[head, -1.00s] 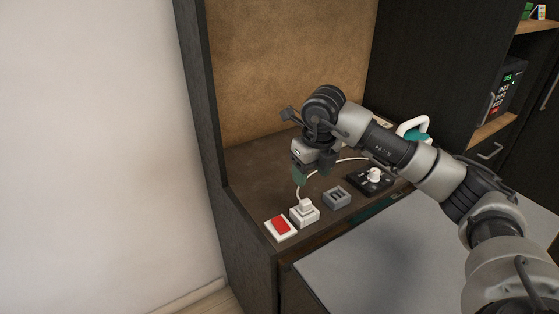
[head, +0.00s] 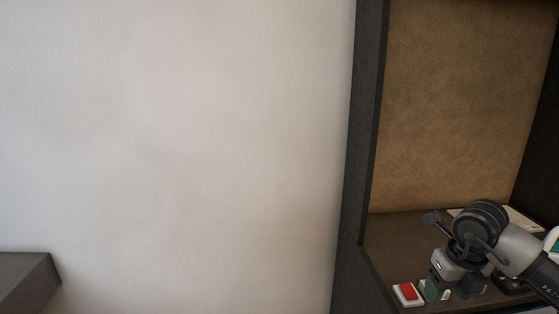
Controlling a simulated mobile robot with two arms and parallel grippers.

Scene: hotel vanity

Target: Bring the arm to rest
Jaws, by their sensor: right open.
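My right arm comes in from the right edge of the head view. My right gripper (head: 452,289) points down over the vanity counter, low at the right, and is open. I see nothing held between its fingers. It is just right of a white switch with a red rocker (head: 408,292) on the counter. A white piece partly shows behind the fingers; most of it is hidden. My left gripper is not in view.
The brown counter (head: 396,237) lies in a dark-framed niche with a tan back panel (head: 455,110). A dark side panel (head: 361,130) stands left of it. A pale wall (head: 180,140) fills the left. A dark ledge (head: 25,280) juts in at the lower left.

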